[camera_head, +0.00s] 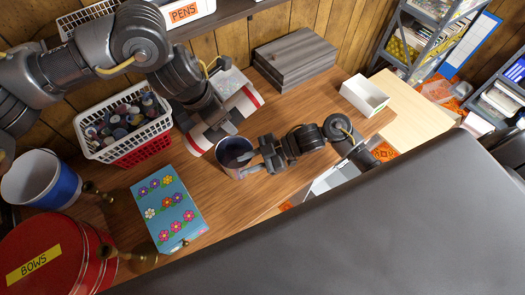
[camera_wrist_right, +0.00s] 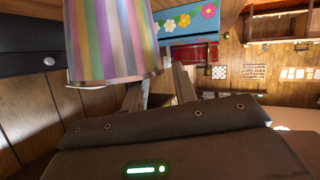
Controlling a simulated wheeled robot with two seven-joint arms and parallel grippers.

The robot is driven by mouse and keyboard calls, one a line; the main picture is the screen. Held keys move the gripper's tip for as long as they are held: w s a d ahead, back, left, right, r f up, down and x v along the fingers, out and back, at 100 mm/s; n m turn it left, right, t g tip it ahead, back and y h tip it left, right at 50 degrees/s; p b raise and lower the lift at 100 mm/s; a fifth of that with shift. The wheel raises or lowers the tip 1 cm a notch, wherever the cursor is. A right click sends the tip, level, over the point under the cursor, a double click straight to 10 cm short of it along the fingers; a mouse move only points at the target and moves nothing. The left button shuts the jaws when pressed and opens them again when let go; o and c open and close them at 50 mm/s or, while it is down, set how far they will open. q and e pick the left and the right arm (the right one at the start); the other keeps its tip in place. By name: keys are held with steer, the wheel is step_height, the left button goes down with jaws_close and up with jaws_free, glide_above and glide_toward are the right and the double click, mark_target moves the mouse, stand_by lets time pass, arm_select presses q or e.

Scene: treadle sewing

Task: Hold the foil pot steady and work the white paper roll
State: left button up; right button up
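The foil pot (camera_head: 232,147) stands on the wooden table, its open top toward the head camera and its inside dark. In the right wrist view it is large and close, with coloured stripes (camera_wrist_right: 112,40). My right gripper (camera_head: 248,163) is at the pot's right side, its fingers apart at the rim; in the wrist view the pot partly hides one finger, so its grip is unclear. A white roll (camera_head: 246,99) with red bands lies diagonally behind the pot. My left gripper (camera_head: 223,134) is over its front part and hides some of it; its fingers look apart, with nothing visible between them.
A flowered blue box (camera_head: 168,208) lies front left, near brass-coloured stands and a red tin (camera_head: 50,262) labelled BOWS. A white basket (camera_head: 105,121) of spools is left. Bare tabletop lies right of the flowered box.

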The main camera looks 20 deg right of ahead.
steer(key=shift+x, duration=1.05)
jaws_close()
